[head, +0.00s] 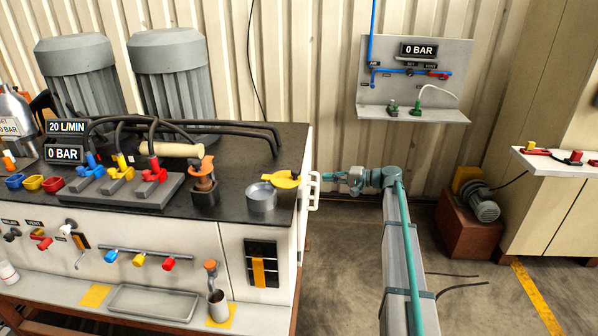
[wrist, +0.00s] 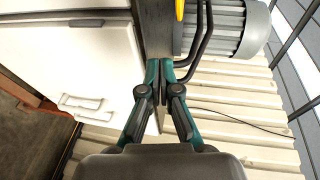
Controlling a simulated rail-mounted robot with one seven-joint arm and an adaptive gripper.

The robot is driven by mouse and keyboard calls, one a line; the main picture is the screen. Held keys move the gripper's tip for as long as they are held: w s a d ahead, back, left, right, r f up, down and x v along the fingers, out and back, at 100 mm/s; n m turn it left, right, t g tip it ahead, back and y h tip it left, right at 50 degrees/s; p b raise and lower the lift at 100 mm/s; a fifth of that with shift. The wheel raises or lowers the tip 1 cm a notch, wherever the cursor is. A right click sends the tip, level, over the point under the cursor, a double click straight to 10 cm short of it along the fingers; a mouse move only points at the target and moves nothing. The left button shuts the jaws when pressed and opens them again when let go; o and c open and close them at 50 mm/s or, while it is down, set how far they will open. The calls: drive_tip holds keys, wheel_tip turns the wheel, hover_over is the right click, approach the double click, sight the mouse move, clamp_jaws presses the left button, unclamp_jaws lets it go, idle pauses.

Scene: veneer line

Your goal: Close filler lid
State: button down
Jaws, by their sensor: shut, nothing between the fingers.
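The filler (head: 262,198) is a short grey metal cylinder on the right end of the dark bench top. Its yellow lid (head: 284,179) sits at the filler's upper right edge, off the grey top, so it looks open. My gripper (head: 328,176) is off the right end of the bench, to the right of the lid and apart from it. In the wrist view my gripper (wrist: 160,66) has its fingertips together with nothing between them. A small yellow edge (wrist: 180,10) shows at the top of that view; I cannot tell whether it is the lid.
A white handle (head: 314,190) sticks out from the bench end close to my gripper. An orange-topped post (head: 203,180) and black hoses (head: 230,133) are on the bench top. A wall panel (head: 415,80) hangs behind. The floor right of the bench is mostly open.

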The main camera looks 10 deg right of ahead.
sight(281, 175)
drive_tip(key=w+a+r+y+p, duration=0.1)
drive_tip(key=w+a+r+p, duration=0.15)
drive_tip(key=a, duration=0.25)
drive_tip(key=w+a+r+y+p, duration=0.1)
drive_tip(key=w+a+r, duration=0.15)
drive_tip(key=a, duration=0.25)
drive_tip(key=s, duration=0.1)
drive_tip(key=s+f+p, duration=0.1)
drive_tip(key=s, duration=0.1)
drive_tip(key=shift+s+f, duration=0.1)
drive_tip(key=shift+s, duration=0.2)
